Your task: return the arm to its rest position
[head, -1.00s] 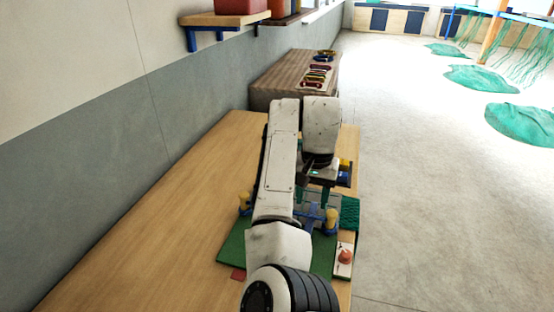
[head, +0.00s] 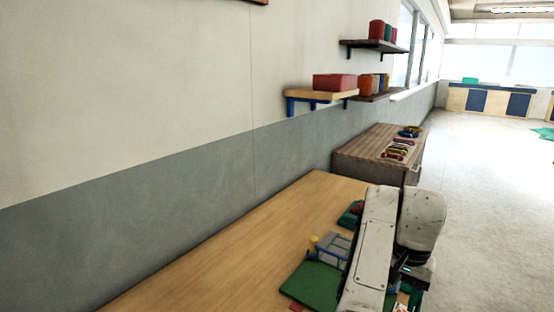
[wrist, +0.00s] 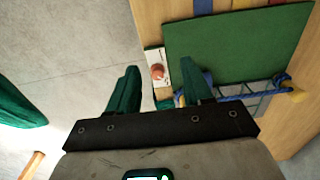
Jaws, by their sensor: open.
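My gripper (wrist: 160,88) shows in the wrist view with its two green fingers spread apart and nothing between them. It hangs over the table's edge, with bare floor under the left finger and the edge of the work area near the right finger. In the head view my white arm reaches over the right side of the wooden table (head: 225,245), and the gripper is mostly hidden behind and below it.
A green mat (head: 312,284) lies on the table, with a blue frame (wrist: 232,97) beside it. A reddish knob sits on a white plate (wrist: 158,72). A dark wooden cabinet (head: 360,160) stands beyond. Wall shelves (head: 320,96) hold boxes.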

